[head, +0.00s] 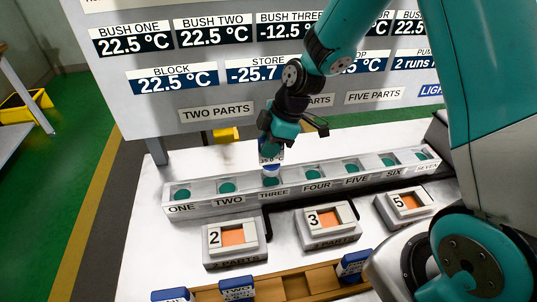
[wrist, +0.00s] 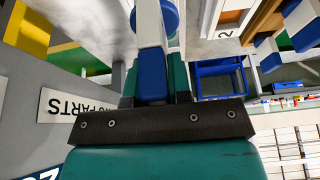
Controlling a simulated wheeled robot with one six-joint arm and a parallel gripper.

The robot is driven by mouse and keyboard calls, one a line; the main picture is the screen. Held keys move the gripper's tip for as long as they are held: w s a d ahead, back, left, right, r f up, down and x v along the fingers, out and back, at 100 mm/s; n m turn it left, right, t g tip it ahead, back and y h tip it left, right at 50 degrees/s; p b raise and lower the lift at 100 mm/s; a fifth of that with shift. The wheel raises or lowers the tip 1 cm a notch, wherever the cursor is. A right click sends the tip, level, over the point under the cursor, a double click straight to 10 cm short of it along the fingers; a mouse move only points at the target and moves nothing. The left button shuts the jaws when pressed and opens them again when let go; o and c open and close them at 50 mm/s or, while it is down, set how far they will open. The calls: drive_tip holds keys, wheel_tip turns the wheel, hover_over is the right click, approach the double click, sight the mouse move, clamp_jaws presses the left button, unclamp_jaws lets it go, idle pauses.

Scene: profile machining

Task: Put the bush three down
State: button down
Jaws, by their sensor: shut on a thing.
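My gripper (head: 272,140) is shut on bush three (head: 270,157), which is a small blue and white piece with a printed label. It holds the bush over the slot marked THREE in the long grey rack (head: 188,209). The bush's lower end is close to the teal seat of that slot; I cannot tell whether they touch. In the wrist view, a blue and white part (wrist: 152,75) sits between the fingers. The board (head: 160,118) shows BUSH THREE at -12.5 °C.
The rack's other slots show teal discs and no bush. Number blocks 2 (head: 233,255), 3 (head: 328,238) and 5 (head: 408,219) stand in front. A wooden tray (head: 297,284) with blue-topped pieces lies at the front. The board stands close behind my gripper.

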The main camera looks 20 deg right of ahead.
sight(266, 162)
drive_tip(key=shift+f+p, duration=0.3)
drive_tip(key=shift+f, duration=1.65)
drive_tip(key=shift+f, duration=0.2)
drive_tip(key=c, duration=1.1)
unclamp_jaws()
drive_tip(key=shift+o, duration=0.2)
drive_tip(key=shift+r, duration=0.15)
drive_tip(key=w+b+v, duration=0.1)
drive_tip(key=b+v, duration=0.2)
drive_tip(key=v, duration=0.9)
drive_tip(key=s+a+r+m, duration=0.2)
drive_tip(key=s+a+m, duration=0.1)
drive_tip(key=s, duration=0.4)
drive_tip(key=s+a+r+m, duration=0.3)
drive_tip(key=s, duration=0.5)
drive_tip(key=s+a+r+m, duration=0.2)
drive_tip(key=s+a+r, duration=0.1)
drive_tip(key=s, duration=0.4)
drive_tip(key=shift+m+g, duration=0.4)
